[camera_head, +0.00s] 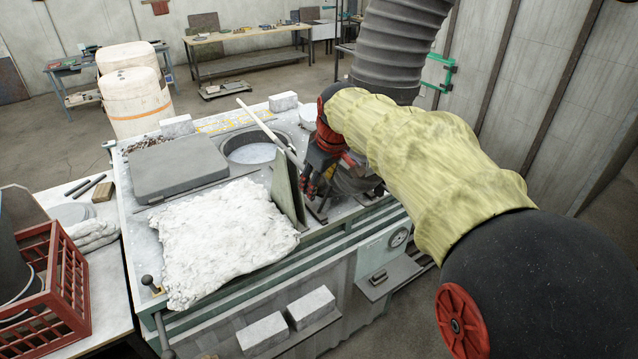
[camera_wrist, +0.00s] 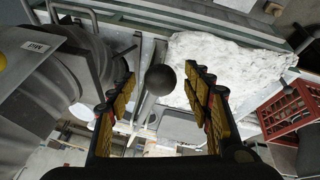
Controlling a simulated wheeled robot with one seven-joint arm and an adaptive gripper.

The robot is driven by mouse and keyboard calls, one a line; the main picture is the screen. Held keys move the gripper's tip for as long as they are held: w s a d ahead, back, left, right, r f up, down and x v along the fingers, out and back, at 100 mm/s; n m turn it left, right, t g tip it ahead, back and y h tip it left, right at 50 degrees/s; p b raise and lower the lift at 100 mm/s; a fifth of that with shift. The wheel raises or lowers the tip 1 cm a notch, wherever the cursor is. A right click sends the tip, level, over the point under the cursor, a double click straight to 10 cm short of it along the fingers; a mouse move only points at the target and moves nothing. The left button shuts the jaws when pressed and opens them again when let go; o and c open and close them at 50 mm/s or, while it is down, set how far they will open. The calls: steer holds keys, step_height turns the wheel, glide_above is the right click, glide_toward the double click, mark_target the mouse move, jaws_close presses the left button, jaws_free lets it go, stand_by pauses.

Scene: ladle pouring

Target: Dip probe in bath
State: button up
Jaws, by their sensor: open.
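A long pale rod, which looks like the probe (camera_head: 262,126), slants over the furnace top in the head view. It crosses above the round bath opening (camera_head: 252,152), which holds a grey-white surface. Its lower end runs toward my gripper (camera_head: 311,183), which is partly hidden by my arm. In the wrist view my gripper (camera_wrist: 158,92) has its two padded fingers spread wide. A dark ball (camera_wrist: 161,79) shows between them, with a gap on both sides. A pale rod runs down behind it; I cannot tell whether they are joined.
A flat grey lid (camera_head: 175,167) and a crumpled white blanket (camera_head: 222,238) lie on the furnace top. An upright plate (camera_head: 288,188) stands close left of my gripper. A large grey metal vessel (camera_wrist: 38,80) is at left in the wrist view. A red crate (camera_head: 60,285) stands far left.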

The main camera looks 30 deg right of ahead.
steer(key=shift+x, duration=1.15)
steer(key=shift+c, duration=1.1)
jaws_close()
